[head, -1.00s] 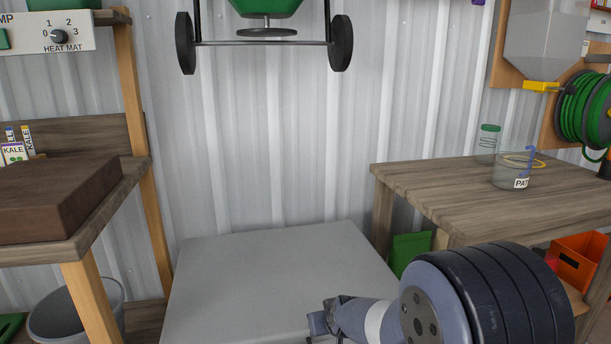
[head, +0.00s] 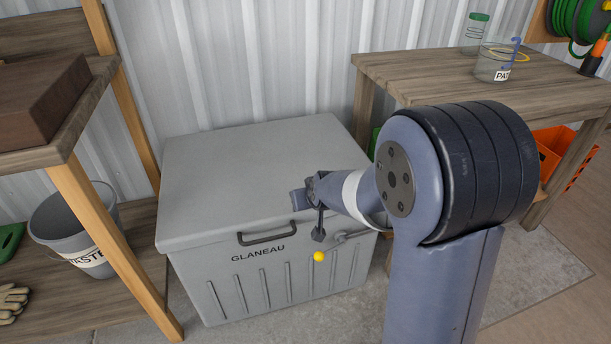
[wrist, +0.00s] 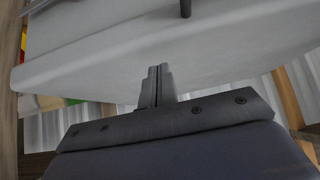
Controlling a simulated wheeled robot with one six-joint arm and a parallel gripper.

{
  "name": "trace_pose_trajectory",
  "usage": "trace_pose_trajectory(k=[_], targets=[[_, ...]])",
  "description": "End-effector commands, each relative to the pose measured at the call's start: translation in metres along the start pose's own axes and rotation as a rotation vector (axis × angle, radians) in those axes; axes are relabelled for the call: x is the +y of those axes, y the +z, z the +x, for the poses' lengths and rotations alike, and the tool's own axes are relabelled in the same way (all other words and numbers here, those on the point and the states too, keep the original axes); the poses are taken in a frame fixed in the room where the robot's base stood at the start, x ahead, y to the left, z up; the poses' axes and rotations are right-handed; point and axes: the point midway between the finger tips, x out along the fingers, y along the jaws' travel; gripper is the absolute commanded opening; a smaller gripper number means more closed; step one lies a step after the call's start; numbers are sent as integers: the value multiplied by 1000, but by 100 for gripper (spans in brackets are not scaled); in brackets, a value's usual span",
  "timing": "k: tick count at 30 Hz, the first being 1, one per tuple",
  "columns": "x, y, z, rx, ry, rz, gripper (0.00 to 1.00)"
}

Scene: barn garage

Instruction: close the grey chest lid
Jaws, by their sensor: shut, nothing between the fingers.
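The grey chest (head: 215,295), marked GLANEAU, stands against the metal wall. Its grey lid (head: 245,165) lies flat over the body, with no clear gap along the visible front edge. A dark handle (head: 268,234) is on the front. My gripper (head: 299,199) is over the right front part of the lid, and my arm hides the lid's right corner. In the wrist view my gripper's fingers (wrist: 157,82) are together and empty, close to the pale lid surface (wrist: 110,60). I cannot tell whether they touch it.
A yellow ball-shaped knob (head: 319,257) shows at the chest's front. A wooden shelf (head: 85,135) with a grey bin (head: 75,225) stands on the left. A wooden workbench (head: 440,75) with a jar (head: 495,62) stands at the right, an orange crate (head: 555,150) below it.

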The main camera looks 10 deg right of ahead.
Motion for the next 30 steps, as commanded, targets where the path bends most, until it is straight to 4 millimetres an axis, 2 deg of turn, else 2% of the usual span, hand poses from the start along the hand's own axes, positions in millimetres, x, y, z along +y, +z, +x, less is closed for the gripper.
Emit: trace_pose_trajectory(k=[1, 3, 9, 15, 21, 30], targets=[[1, -14, -14, 12, 1, 0, 0], [1, 1, -24, 11, 1, 1, 0], [0, 21, -58, 17, 1, 0, 0], [0, 35, -80, 19, 1, -1, 0], [0, 42, -90, 19, 1, 0, 0], [0, 43, -91, 19, 1, 0, 0]])
